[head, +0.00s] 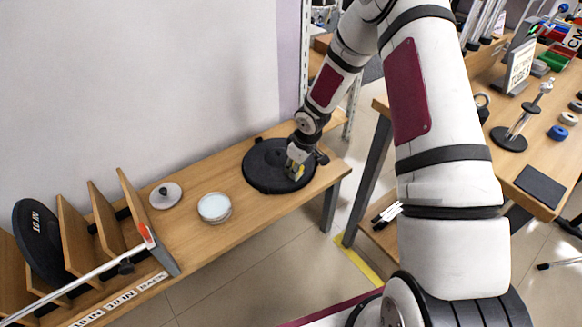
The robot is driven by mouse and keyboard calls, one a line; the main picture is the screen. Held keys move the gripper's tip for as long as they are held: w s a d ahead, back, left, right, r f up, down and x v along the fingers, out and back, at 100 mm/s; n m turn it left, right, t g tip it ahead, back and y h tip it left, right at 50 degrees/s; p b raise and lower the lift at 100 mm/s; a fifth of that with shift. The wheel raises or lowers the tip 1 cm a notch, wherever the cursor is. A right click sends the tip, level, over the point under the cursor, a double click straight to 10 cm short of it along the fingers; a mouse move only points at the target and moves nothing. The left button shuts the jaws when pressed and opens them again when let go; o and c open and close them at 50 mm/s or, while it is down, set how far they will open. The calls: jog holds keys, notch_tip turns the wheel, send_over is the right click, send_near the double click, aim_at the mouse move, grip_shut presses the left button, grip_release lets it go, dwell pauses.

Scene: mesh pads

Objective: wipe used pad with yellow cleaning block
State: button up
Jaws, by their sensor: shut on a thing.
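A round black pad (262,175) lies flat on the wooden bench, right of its middle. My gripper (297,168) is over the right part of this pad, pointing down. It is shut on the small yellow cleaning block (299,172), of which only a little shows between and below the fingers. The block is at or just above the pad's surface; I cannot tell whether it touches. My gripper and wrist hide part of the pad's right side.
On the wooden bench (185,235) stand a white round dish (214,207) and a small pale lid with a dark knob (165,195). A slotted wooden rack (105,225) with a black disc (38,242) is at the left. Another table (470,85) with tools stands at the right.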

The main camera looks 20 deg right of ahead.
jog(key=shift+w+d+p, duration=0.2)
jog(key=shift+d+p, duration=0.05)
jog(key=shift+d, duration=0.4)
jog(key=shift+w+d+p, duration=0.25)
jog(key=shift+d, duration=0.35)
jog(key=shift+w+d+p, duration=0.2)
jog(key=shift+d+p, duration=0.05)
jog(key=shift+d, duration=0.4)
jog(key=shift+s+a+f+b, duration=0.1)
jog(key=shift+s+a+b, duration=0.2)
jog(key=shift+a, duration=0.55)
jog(key=shift+s+a+f+b, duration=0.1)
jog(key=shift+s+a+b, duration=0.2)
jog(key=shift+a, duration=0.55)
jog(key=shift+s+a+f+b, duration=0.1)
jog(key=shift+s+a+b, duration=0.15)
jog(key=shift+a, duration=0.6)
jog(key=shift+c, duration=0.4)
jog(key=shift+s+a+r+b, duration=0.1)
jog(key=shift+s+a+b, duration=0.15)
jog(key=shift+a, duration=0.3)
jog(key=shift+s+a+r+b, duration=0.1)
jog(key=shift+a+b, duration=0.1)
jog(key=shift+a, duration=0.35)
jog(key=shift+p+v, duration=2.35)
jog(key=shift+v, duration=0.65)
jog(key=shift+d, duration=0.1)
jog(key=p+v, duration=0.2)
jog(key=v, duration=0.1)
